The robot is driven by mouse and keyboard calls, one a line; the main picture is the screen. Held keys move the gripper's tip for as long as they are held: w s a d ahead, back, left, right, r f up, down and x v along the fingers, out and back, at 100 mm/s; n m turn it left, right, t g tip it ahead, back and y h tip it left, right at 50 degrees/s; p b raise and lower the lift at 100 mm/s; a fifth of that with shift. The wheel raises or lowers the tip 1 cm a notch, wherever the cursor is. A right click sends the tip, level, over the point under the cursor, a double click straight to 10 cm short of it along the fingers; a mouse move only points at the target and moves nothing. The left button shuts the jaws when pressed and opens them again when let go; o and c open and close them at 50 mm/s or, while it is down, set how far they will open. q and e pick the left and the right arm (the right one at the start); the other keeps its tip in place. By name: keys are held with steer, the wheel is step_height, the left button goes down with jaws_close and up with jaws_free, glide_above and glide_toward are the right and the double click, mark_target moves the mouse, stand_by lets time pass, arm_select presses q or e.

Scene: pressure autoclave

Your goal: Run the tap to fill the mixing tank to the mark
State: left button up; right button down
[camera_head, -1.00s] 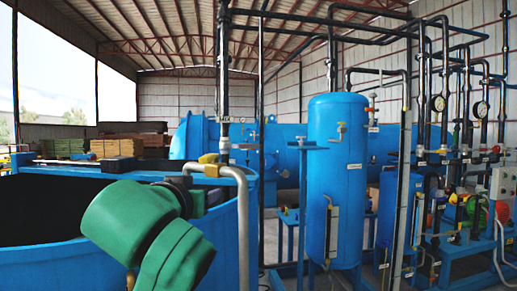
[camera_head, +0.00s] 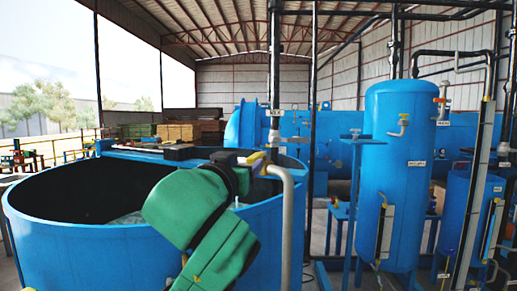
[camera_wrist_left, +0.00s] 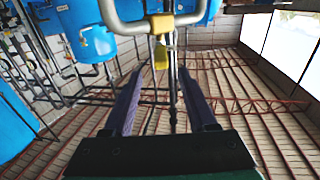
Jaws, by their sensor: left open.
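The mixing tank (camera_head: 60,240) is a large open blue vat at the left, with a dark inner wall. A pale, water-like surface (camera_head: 126,218) shows low inside, partly hidden by my green left arm; I cannot make out the mark. The tap is a bent grey pipe (camera_head: 286,215) at the tank's right rim, with a yellow handle (camera_head: 252,157). My left gripper (camera_head: 243,170) is at the handle, mostly hidden by its own wrist. In the left wrist view its open fingers (camera_wrist_left: 160,78) point at the yellow handle (camera_wrist_left: 161,56), which shows between their tips. My right gripper is not in view.
A blue upright vessel (camera_head: 402,185) stands right of the tap, with pipes and a smaller blue tank (camera_head: 470,215) beyond. A dark vertical pipe (camera_head: 275,75) rises behind the tap. Stacked timber (camera_head: 178,132) lies far back.

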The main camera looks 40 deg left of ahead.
mark_target(257, 153)
arm_select(q)
steer(key=p+x, duration=0.1)
steer(key=x, duration=0.4)
steer(key=p+x, duration=0.2)
steer(key=x, duration=0.4)
steer(key=shift+a+f, duration=0.15)
steer(key=shift+f, duration=0.1)
steer(key=shift+s, duration=0.15)
jaws_close()
stand_by(0.4)
